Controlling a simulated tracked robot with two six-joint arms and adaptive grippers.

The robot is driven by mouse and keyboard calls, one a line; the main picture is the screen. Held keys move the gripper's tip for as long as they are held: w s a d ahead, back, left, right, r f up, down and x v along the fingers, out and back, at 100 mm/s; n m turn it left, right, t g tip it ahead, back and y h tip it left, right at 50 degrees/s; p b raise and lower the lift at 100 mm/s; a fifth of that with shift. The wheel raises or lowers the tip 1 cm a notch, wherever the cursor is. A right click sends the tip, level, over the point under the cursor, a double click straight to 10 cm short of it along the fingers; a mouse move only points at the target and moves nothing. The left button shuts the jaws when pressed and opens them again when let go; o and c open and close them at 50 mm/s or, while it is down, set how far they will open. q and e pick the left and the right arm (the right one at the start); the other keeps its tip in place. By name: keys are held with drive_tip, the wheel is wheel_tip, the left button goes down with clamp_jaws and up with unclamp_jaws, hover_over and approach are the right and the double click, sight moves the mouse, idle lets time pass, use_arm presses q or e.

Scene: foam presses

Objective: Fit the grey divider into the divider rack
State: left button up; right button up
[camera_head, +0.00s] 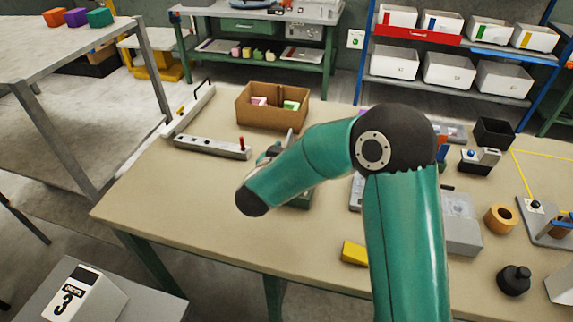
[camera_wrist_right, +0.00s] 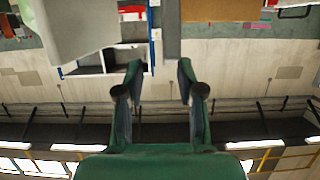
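My right arm reaches across the table, and its gripper (camera_head: 268,153) is mostly hidden behind the forearm. In the right wrist view, my right gripper (camera_wrist_right: 159,64) has its two fingers apart, with nothing held between the tips. An upright grey strip (camera_wrist_right: 172,30), possibly the grey divider, shows beyond the tips, nearer the right-hand finger. A thin grey upright piece (camera_head: 289,138) also shows beside the gripper in the head view. I cannot make out the divider rack for certain; a low green object (camera_head: 298,201) lies partly hidden under my forearm. My left gripper is not in view.
A brown box (camera_head: 262,118) with pink and green blocks stands behind the gripper. A grey bar with a red knob (camera_head: 205,147) lies left. A yellow block (camera_head: 354,253), wooden ring (camera_head: 501,218) and black knob (camera_head: 514,280) are on the right. The front-left tabletop is clear.

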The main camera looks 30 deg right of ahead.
sight(288, 142)
drive_tip(key=shift+w+a+b+x, duration=0.1)
drive_tip(key=shift+b+x, duration=0.1)
drive_tip(key=shift+x, duration=0.8)
drive_tip(key=shift+w+a+b+x, duration=0.1)
drive_tip(key=shift+b+x, duration=0.15)
drive_tip(key=shift+x, duration=0.8)
drive_tip(key=shift+w+a+b+x, duration=0.1)
drive_tip(key=shift+a+b+x, duration=0.1)
drive_tip(key=shift+x, duration=0.8)
drive_tip(key=shift+f, duration=0.1)
drive_tip(key=shift+s, duration=0.1)
clamp_jaws()
